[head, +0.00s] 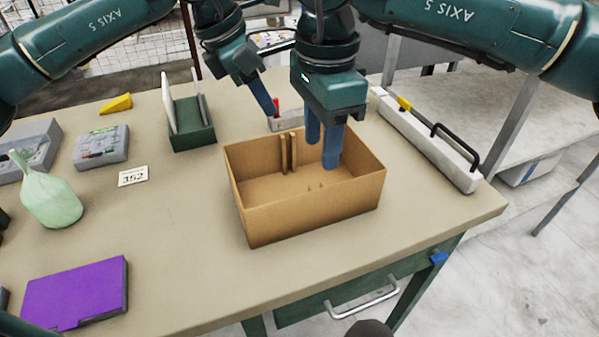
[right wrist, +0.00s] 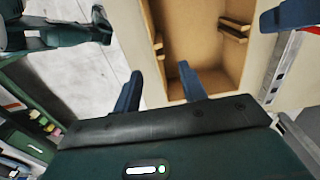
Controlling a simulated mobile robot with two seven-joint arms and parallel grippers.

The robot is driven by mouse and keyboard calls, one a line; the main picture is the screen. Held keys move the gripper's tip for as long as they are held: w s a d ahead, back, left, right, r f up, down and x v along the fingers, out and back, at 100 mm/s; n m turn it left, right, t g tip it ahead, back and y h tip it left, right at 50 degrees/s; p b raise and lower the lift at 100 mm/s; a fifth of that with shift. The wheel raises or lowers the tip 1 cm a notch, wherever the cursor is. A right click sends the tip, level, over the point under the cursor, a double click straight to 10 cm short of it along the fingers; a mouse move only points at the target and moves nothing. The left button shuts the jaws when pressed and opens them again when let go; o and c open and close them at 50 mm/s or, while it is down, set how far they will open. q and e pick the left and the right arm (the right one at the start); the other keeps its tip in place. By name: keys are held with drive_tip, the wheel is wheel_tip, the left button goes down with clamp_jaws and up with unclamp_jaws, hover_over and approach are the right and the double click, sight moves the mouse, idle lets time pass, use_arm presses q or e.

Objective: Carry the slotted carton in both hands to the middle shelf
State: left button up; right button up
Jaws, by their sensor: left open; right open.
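The slotted carton (head: 310,213) is an open brown box on the beige table, with slotted strips standing at its far inner wall. My right gripper (head: 323,150) points down over the carton's right half, fingers apart, with nothing visible between them. In the right wrist view one finger overlaps the carton's interior (right wrist: 208,40) and the other is left of its wall; contact cannot be told. My left gripper (head: 273,112) is behind the carton's far left side, seen edge-on and apart from it. The middle shelf cannot be identified with certainty.
A long pale case with a black handle (head: 430,140) lies right of the carton. A green rack (head: 193,135), a number card (head: 133,176), a pale green bottle (head: 52,203) and a purple box (head: 76,292) are leftward. A post-framed pale surface (head: 450,88) stands at right.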

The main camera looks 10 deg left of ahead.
sight(290, 143)
use_arm(q)
drive_tip(key=x, duration=1.3)
drive_tip(key=shift+d, duration=0.15)
use_arm(e)
wheel_tip(290, 143, down, 13)
drive_tip(key=shift+s+f, duration=0.1)
use_arm(q)
clamp_jaws()
use_arm(e)
clamp_jaws()
